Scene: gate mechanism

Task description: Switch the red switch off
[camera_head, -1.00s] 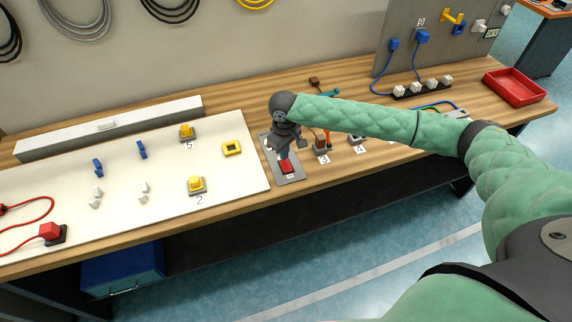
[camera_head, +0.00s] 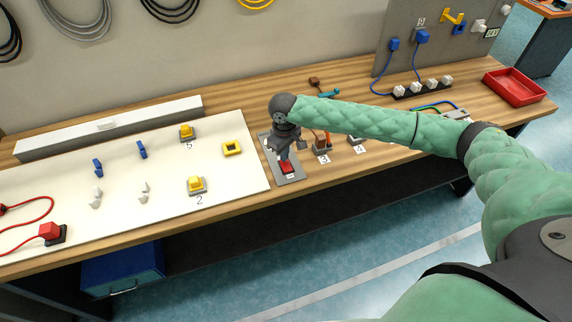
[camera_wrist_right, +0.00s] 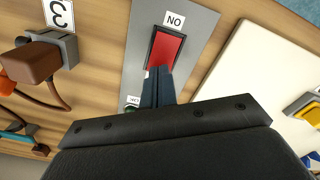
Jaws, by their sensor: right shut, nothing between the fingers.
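The red switch (camera_head: 287,170) is a rocker on a grey plate (camera_head: 291,181) near the bench's front edge. In the wrist view the red rocker (camera_wrist_right: 168,47) shows beside an upside-down "ON" label (camera_wrist_right: 175,20). Another label at the opposite end is partly hidden by my fingers. My right gripper (camera_head: 285,158) points down at the switch. Its closed fingertips (camera_wrist_right: 158,72) overlap the rocker's end away from "ON"; whether they touch it I cannot tell. My left gripper is not in view.
A white board (camera_head: 235,185) with yellow blocks, including one marked 2 (camera_head: 196,185), lies left of the plate. A brown plug (camera_wrist_right: 35,62) in a socket marked 3 sits close beside it. A red tray (camera_head: 514,88) stands at the far right.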

